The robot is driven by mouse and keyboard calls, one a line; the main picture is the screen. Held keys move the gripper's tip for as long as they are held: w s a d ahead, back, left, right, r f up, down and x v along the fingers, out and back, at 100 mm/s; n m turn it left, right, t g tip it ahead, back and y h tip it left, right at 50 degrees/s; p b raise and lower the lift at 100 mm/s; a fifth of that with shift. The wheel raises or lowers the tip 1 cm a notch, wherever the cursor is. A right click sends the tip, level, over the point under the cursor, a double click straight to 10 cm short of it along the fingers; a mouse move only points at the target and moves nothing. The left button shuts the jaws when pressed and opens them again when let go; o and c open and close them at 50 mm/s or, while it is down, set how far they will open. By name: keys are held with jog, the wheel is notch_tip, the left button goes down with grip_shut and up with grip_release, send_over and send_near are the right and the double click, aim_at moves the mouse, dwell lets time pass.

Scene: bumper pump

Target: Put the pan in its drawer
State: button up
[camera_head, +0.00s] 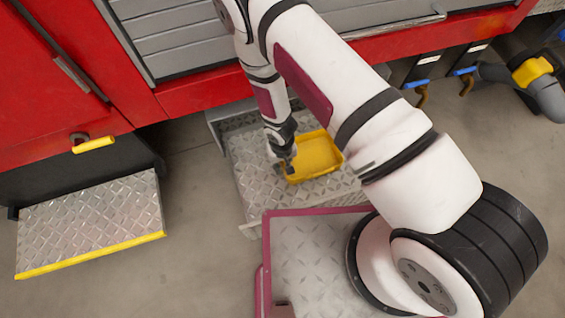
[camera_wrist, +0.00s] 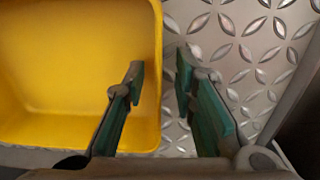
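The yellow pan (camera_head: 316,157) is a shallow open tray lying on a diamond-plate step below the red vehicle. It looks empty where visible. In the wrist view the pan (camera_wrist: 70,70) fills the left side. My gripper (camera_head: 287,165) is at the pan's left edge in the head view. In the wrist view its fingers (camera_wrist: 160,75) are apart, one over the pan's inside and one outside over the plate. The pan's wall lies between them, with gaps showing on both sides. I cannot identify the pan's drawer; closed grey slatted panels (camera_head: 190,35) show on the vehicle.
The diamond-plate step (camera_head: 250,190) carries the pan. Another step with a yellow edge (camera_head: 90,225) is at the left. A yellow handle (camera_head: 94,145) hangs by the red body (camera_head: 60,100). Hoses and a yellow-banded pipe (camera_head: 532,71) are at upper right. Bare floor lies between the steps.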

jog(key=shift+r, duration=0.15)
notch_tip(320, 180, up, 12)
jog(key=p, duration=0.4)
jog(key=shift+a+r, duration=0.1)
jog(key=w+d+r+m, duration=0.1)
jog(key=d+r, duration=0.2)
jog(key=r, duration=0.8)
jog(key=w+d+r, duration=0.1)
jog(key=d+r, duration=0.3)
jog(key=r, duration=0.6)
jog(key=d+r+m, duration=0.1)
jog(key=d+r, duration=0.2)
jog(key=r, duration=0.8)
jog(key=s+d+r, duration=0.3)
jog(key=s+r, duration=0.5)
jog(key=s, duration=0.4)
jog(key=s+d+r+m, duration=0.1)
jog(key=s+d+r, duration=0.3)
jog(key=s+r, duration=0.5)
jog(key=s, duration=0.4)
jog(key=shift+s, duration=0.15)
